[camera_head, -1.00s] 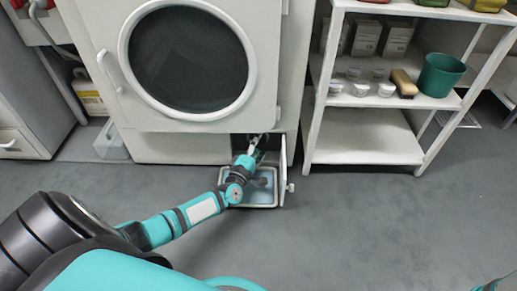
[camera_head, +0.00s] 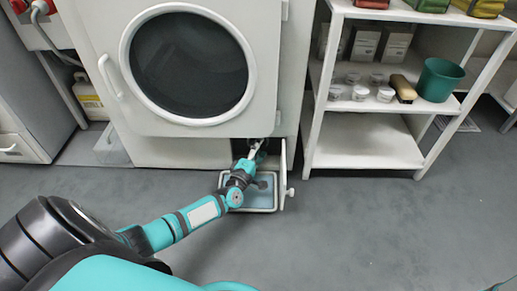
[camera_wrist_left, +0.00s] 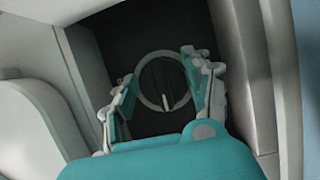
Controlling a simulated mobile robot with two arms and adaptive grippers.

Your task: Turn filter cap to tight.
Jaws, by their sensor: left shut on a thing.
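The filter cap (camera_wrist_left: 155,84) shows in the left wrist view as a dark round face with a pale ring, set in a dark recess low in the white machine. A short pale mark stands at its lower edge. My left gripper (camera_wrist_left: 160,72) is shut on the cap, one finger on each side of it. In the head view my left gripper (camera_head: 257,148) reaches into the low opening under the round door, where the cap is too small and hidden to make out. My right gripper is not in view.
An open flap (camera_head: 283,175) with a knob stands right of the opening. A shallow tray (camera_head: 262,209) lies on the floor below my wrist. A white shelf unit (camera_head: 365,150) with small jars, a brush and a green pot (camera_head: 439,80) stands to the right. The front floor is clear.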

